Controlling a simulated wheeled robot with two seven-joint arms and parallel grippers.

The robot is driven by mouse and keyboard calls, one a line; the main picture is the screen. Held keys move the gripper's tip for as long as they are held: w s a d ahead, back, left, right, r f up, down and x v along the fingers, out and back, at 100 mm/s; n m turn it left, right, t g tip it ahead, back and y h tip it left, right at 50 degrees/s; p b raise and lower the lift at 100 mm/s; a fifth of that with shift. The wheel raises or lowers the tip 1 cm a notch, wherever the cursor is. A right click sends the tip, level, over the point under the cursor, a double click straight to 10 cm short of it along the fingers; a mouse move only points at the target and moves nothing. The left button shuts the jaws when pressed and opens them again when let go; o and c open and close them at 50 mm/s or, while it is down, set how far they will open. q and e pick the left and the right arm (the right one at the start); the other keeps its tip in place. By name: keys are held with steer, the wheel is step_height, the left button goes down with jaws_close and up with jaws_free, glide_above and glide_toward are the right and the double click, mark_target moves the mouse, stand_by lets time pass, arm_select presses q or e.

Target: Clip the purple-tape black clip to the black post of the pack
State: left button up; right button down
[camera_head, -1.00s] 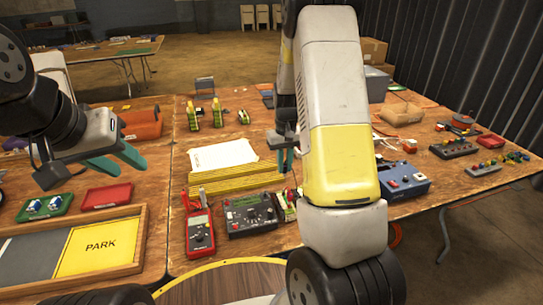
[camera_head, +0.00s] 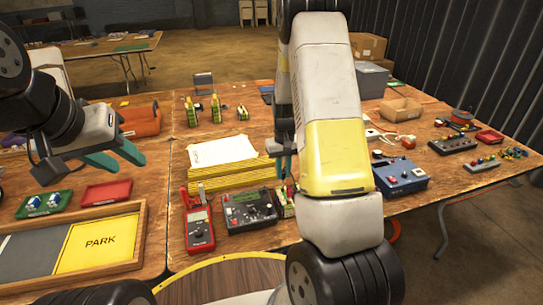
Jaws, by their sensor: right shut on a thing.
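My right gripper (camera_head: 284,168) has teal fingers and points down over the middle of the workbench. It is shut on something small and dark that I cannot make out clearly. Just below it, a small pack (camera_head: 285,201) with light and green parts stands beside the meter, partly covered by my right arm. I cannot see its black post or the purple tape from here. My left gripper (camera_head: 115,160) is open and empty, above the left bench, away from the pack.
A red multimeter (camera_head: 199,229) and a dark tester (camera_head: 249,208) stand left of the pack. Yellow ribbed bars with a white sheet (camera_head: 221,152) lie behind. A blue box (camera_head: 402,176) is to the right. Several small yellow-green packs (camera_head: 215,108) stand further back. The PARK tray (camera_head: 138,244) is at left.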

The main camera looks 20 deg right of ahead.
steer(key=shift+f, duration=1.3)
steer(key=shift+f, duration=0.2)
stand_by(0.8)
steer(key=c, duration=1.3)
jaws_free()
steer(key=shift+o, duration=0.5)
steer(key=shift+o, duration=0.5)
steer(key=shift+r, duration=3.8)
